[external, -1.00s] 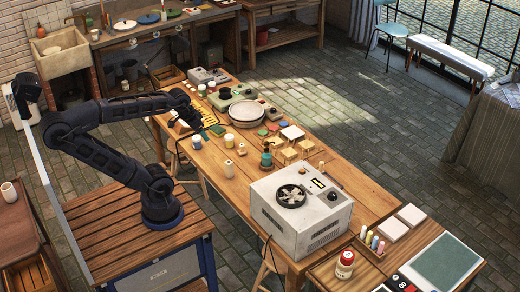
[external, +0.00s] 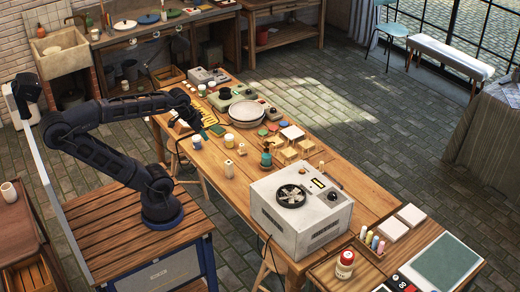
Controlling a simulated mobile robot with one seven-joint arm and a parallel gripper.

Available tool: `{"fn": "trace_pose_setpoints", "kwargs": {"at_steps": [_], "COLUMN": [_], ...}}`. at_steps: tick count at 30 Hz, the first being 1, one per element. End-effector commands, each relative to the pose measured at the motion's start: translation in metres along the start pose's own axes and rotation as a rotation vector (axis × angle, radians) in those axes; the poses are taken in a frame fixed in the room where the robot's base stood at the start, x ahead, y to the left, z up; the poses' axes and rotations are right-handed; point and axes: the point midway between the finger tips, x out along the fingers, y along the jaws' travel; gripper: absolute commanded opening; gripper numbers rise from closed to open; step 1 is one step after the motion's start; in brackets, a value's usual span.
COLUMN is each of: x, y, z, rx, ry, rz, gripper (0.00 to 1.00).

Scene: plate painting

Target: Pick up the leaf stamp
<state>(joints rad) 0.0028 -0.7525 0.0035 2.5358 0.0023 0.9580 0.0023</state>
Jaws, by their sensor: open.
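My gripper (external: 193,118) is open at the far left part of the long wooden table (external: 345,178), low over its left edge. It is small and dark here, and I cannot see anything between its fingers. Several small light wooden blocks (external: 289,154) lie near the middle of the table, well to the right of my gripper. I cannot tell which thing is the leaf stamp, as no leaf pattern is readable at this size. A small flat green piece (external: 217,130) lies just right of my gripper, beside a yellow slotted piece (external: 209,119).
A big grey machine (external: 300,208) blocks the right part. Bare wood lies left of the machine.

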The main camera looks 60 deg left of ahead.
Motion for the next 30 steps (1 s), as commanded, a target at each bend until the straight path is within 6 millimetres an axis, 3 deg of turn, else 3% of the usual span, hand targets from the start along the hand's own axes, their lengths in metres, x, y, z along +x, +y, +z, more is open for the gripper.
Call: {"fn": "trace_pose_setpoints", "kwargs": {"at_steps": [5,14,23,30], "x": [0.006,0.036,0.081,0.127], "y": [-0.005,-0.024,-0.052,-0.079], "z": [-0.018,-0.075,-0.129,-0.166], "rx": [0.064,0.313,0.568,0.771], "ry": [-0.019,-0.088,-0.160,-0.215], "rz": [-0.013,-0.036,-0.028,-0.001], "gripper": [0.65,0.65,0.65,0.65]}}
